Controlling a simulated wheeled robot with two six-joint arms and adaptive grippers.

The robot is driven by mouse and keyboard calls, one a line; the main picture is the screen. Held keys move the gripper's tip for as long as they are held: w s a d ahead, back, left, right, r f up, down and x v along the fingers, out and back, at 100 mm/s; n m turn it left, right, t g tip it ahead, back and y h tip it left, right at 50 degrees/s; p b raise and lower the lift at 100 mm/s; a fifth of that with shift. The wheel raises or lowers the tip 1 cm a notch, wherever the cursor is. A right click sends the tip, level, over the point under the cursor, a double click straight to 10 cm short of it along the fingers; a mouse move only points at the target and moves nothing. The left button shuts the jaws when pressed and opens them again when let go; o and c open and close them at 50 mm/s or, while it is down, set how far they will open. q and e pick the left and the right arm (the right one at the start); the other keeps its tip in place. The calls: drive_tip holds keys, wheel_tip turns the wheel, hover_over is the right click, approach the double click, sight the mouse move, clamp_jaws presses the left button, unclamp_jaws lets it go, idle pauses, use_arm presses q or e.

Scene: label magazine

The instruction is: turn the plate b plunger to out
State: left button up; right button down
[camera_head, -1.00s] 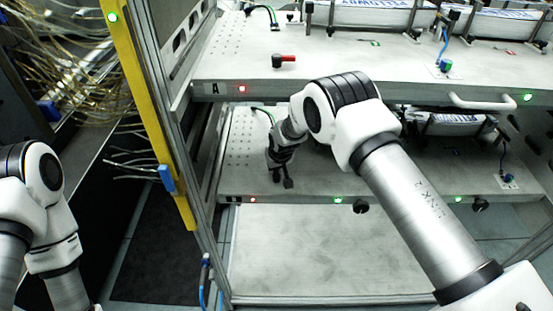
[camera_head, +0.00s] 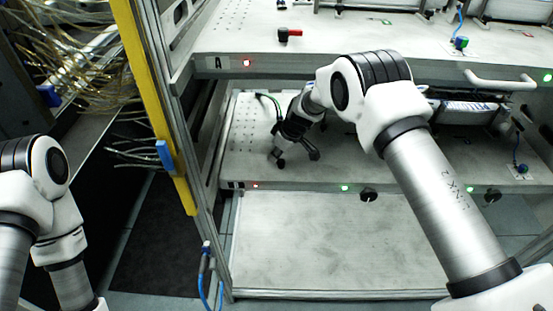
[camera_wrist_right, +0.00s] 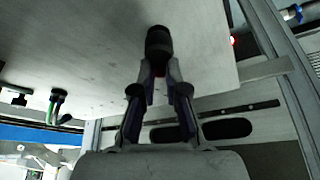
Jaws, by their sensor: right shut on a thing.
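Plate B (camera_head: 345,165) is the lower grey plate, below the plate marked A. My right gripper (camera_head: 284,150) is over its left part, pointing down.
Plate A (camera_head: 400,45) overhangs above, with a red-handled plunger (camera_head: 290,35) on it. Black knobs (camera_head: 368,194) and small lights line plate B's front edge. A yellow post (camera_head: 150,100) and cables (camera_head: 80,60) stand at left. Below plate B is a bare panel (camera_head: 330,240).

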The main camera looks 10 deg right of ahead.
idle(0.4)
drive_tip(key=c, duration=1.2)
unclamp_jaws()
drive_tip(key=shift+d, duration=0.1)
drive_tip(key=shift+r, duration=0.15)
drive_tip(key=v, duration=0.2)
drive_tip(key=shift+d+r, duration=0.2)
drive_tip(key=shift+r, duration=0.15)
drive_tip(key=s+d, duration=0.8)
drive_tip(key=shift+s+d+f, duration=0.1)
drive_tip(key=shift+s+d, duration=0.1)
drive_tip(key=shift+s, duration=0.15)
